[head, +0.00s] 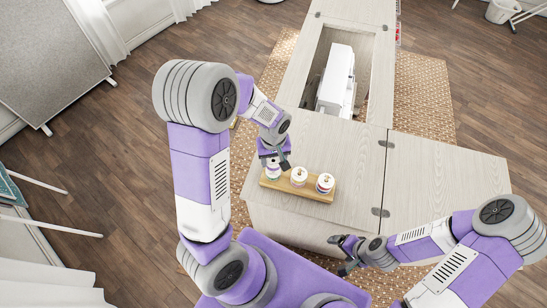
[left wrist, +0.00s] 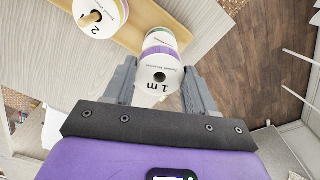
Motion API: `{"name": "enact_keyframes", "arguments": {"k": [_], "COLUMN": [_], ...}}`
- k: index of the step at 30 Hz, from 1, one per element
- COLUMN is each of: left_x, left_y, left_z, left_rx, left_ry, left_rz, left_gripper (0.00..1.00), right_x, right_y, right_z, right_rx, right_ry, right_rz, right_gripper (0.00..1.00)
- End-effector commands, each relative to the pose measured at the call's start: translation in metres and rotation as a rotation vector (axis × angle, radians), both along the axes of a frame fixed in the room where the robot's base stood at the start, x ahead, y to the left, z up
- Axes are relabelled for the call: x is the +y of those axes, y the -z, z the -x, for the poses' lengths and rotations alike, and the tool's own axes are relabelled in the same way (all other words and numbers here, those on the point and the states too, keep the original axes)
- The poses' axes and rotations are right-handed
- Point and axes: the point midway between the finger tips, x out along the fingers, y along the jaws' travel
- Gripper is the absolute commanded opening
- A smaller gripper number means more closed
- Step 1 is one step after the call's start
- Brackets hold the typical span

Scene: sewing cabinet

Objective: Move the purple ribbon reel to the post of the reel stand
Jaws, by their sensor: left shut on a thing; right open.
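The wooden reel stand (head: 284,184) lies on the cabinet top near its front edge and carries several white ribbon reels. My left gripper (head: 273,164) is over the stand's left end. In the left wrist view, its fingers (left wrist: 160,84) flank a white reel with a purple band (left wrist: 159,54), marked "1 m", and are shut on it. The held reel's centre hole is dark, with no post tip showing in it. Another reel with a green band (left wrist: 161,36) shows just beyond it; whether they touch is unclear. My right gripper (head: 347,254) is open and empty, low at the cabinet's front.
A middle reel (head: 299,175) and a right reel (head: 325,183) sit on the stand; the wrist view shows a wooden post through a neighbouring reel (left wrist: 97,20). A white sewing machine (head: 337,80) sits in the cabinet opening behind. The right cabinet leaf (head: 445,175) is clear.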

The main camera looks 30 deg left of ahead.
Motion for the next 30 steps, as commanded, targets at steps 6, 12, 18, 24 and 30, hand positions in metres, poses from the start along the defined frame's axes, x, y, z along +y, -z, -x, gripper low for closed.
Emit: {"name": "enact_keyframes", "arguments": {"k": [6,12,18,24,30], "left_x": [0.0,0.0,0.0,0.0,0.0], "left_y": [0.005,0.004,0.004,0.004,-0.006], "left_z": [0.0,0.0,0.0,0.0,-0.001], "left_rx": [0.0,0.0,0.0,0.0,-0.004], "left_ry": [0.0,0.0,0.0,0.0,0.0], "left_rz": [0.0,0.0,0.0,0.0,0.0], "left_gripper": [0.26,0.26,0.84,0.85,0.85], "right_x": [0.0,0.0,0.0,0.0,0.0], "right_y": [0.004,0.004,0.004,0.004,0.001], "right_z": [0.0,0.0,0.0,0.0,0.0], "right_rx": [0.0,0.0,0.0,0.0,0.0], "right_ry": [0.0,0.0,0.0,0.0,0.0], "right_rz": [0.0,0.0,0.0,0.0,0.0], "right_gripper": [0.86,0.86,0.86,0.86,0.86]}}
